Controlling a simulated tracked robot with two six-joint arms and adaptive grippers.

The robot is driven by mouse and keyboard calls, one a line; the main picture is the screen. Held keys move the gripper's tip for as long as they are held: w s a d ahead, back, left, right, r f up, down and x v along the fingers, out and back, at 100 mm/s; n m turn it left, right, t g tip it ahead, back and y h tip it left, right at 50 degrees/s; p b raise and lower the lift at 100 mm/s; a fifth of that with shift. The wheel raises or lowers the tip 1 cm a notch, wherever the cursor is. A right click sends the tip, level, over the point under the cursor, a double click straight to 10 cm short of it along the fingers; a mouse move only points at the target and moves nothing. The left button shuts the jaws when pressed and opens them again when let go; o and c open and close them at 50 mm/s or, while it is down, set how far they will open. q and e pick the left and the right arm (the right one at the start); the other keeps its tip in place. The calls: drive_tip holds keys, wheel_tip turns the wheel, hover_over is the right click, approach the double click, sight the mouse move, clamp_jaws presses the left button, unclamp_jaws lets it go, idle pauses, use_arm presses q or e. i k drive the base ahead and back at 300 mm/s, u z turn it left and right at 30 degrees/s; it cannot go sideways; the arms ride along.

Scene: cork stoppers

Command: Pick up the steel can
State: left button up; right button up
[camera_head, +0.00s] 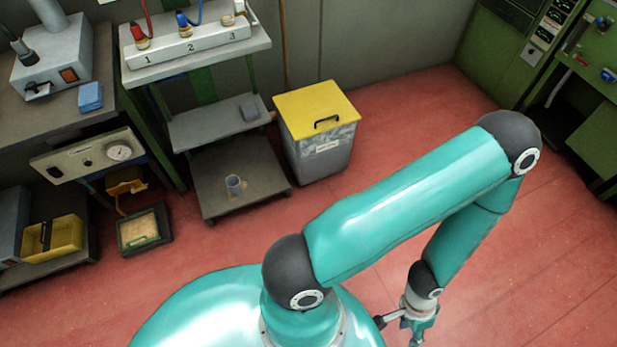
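A small grey metal cylinder (234,186), which looks like the steel can, stands upright on the lowest shelf of the cart (215,205). Its top looks open, and what is inside is too small to tell. My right gripper (414,338) hangs low at the bottom edge of the view, pointing down over the red floor. It is far to the right of the can and not touching it. Its fingertips are partly cut off, so its opening is unclear. My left gripper is not in view.
A grey bin with a yellow lid (318,110) stands right of the cart. The cart's top shelf holds a white numbered rack (188,44) with stoppers. A small tray (141,230) and a yellow box (52,238) are at left. Red floor is clear around the bin.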

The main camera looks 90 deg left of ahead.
sight(233, 184)
drive_tip(key=z, duration=0.55)
drive_tip(key=i, duration=0.2)
drive_tip(key=u, duration=2.9)
drive_tip(key=i, duration=0.25)
drive_tip(key=u, duration=1.85)
drive_tip(key=k, duration=0.6)
drive_tip(key=u, duration=0.4)
drive_tip(key=i, duration=1.9)
drive_tip(key=z, duration=0.45)
